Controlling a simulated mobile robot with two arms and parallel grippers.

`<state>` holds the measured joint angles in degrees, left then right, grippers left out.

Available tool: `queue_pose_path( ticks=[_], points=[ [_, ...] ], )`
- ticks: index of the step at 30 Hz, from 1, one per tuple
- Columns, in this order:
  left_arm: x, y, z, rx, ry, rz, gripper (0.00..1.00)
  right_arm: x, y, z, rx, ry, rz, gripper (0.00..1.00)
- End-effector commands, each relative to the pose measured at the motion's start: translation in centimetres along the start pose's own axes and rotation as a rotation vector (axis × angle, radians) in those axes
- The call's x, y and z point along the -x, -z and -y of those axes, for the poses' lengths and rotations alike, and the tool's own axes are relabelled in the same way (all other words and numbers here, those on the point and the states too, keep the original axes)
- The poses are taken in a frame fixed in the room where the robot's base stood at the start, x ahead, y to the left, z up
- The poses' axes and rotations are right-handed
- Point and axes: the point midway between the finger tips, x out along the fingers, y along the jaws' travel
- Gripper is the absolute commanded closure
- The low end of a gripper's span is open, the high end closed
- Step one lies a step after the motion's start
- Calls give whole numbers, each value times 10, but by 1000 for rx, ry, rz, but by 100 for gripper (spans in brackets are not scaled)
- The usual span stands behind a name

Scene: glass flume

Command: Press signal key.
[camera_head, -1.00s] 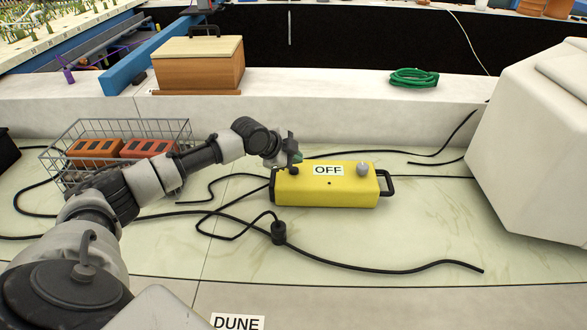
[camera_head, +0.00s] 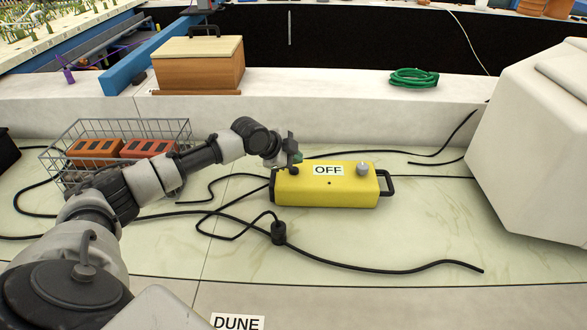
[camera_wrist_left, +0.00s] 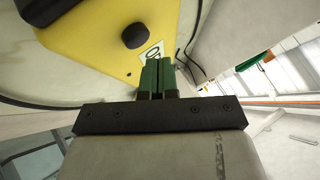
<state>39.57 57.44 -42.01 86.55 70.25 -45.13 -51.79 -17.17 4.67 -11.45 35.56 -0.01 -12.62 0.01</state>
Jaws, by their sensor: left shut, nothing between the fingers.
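A yellow box (camera_head: 325,191) with an "OFF" label (camera_head: 328,170) and a silver knob (camera_head: 362,169) lies on the pale bench. A small dark round knob (camera_head: 294,171) sits at its left end. My left gripper (camera_head: 296,158) is at that end, close to the dark knob; whether it touches cannot be told. In the left wrist view the shut green fingers (camera_wrist_left: 158,76) point toward the yellow box and cover part of its label (camera_wrist_left: 152,52). A black round knob (camera_wrist_left: 135,36) stands beyond the fingertips, apart from them in the picture. No part is marked as a signal key. My right gripper is not in view.
Black cables (camera_head: 375,268) run over the bench around the box. A wire basket (camera_head: 180,131) with orange bricks stands behind my left arm. A large white block (camera_head: 530,150) is at the right. A wooden case (camera_head: 198,70) and a green coil (camera_head: 414,78) sit on the ledge.

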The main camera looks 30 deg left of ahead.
Motion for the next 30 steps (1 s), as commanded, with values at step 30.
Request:
queue_pose_path(
  ticks=[30],
  points=[
    [-9, -7, -7, 0, 0, 0, 100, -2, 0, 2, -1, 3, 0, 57]
  ],
)
